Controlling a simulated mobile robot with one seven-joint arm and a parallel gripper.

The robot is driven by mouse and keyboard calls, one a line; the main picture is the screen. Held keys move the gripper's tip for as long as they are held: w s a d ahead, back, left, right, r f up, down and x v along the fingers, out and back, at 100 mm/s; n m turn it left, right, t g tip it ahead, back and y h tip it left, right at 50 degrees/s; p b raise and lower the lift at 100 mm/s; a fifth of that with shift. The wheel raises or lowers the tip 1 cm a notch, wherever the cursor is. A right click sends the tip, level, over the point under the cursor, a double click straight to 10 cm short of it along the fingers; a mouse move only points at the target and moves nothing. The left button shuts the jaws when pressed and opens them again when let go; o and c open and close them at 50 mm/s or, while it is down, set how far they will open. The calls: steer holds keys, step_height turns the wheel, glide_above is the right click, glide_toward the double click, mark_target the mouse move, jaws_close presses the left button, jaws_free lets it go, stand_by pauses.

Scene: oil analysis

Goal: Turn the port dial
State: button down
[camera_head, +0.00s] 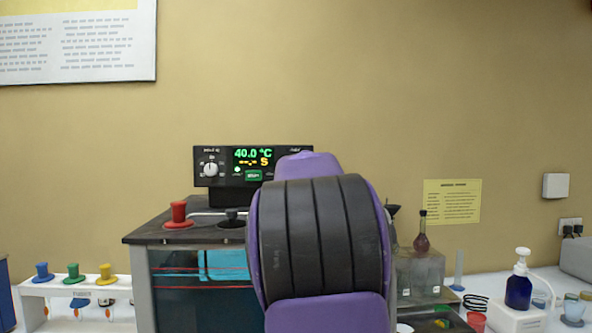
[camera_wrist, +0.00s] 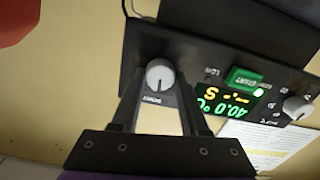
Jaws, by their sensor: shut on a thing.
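The port dial (camera_wrist: 160,72) is a round grey-white knob with a pointer line on the dark control panel (camera_wrist: 200,62), seen upside down in the wrist view. My gripper (camera_wrist: 160,82) has its two dark fingers on either side of this dial and is shut on it. In the head view the panel (camera_head: 222,152) stands on top of the bath; my purple and black arm hides its right part, the port dial and my gripper. The second dial (camera_head: 210,170) shows at the panel's left, and also in the wrist view (camera_wrist: 297,107).
The display (camera_head: 253,157) reads 40.0 °C in green, above a green start button (camera_head: 254,175). A red stopper (camera_head: 179,215) and a black one (camera_head: 232,218) sit on the bath top (camera_head: 150,232). A rack (camera_head: 70,287) with coloured stoppers stands left; glassware and a blue bottle (camera_head: 519,290) stand right.

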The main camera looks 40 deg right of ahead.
steer(key=shift+w+a+n+b, duration=0.1)
steer(key=shift+n+b, duration=0.35)
steer(key=shift+n, duration=4.65)
steer(key=shift+c, duration=2.2)
jaws_free()
steer(key=shift+f, duration=0.1)
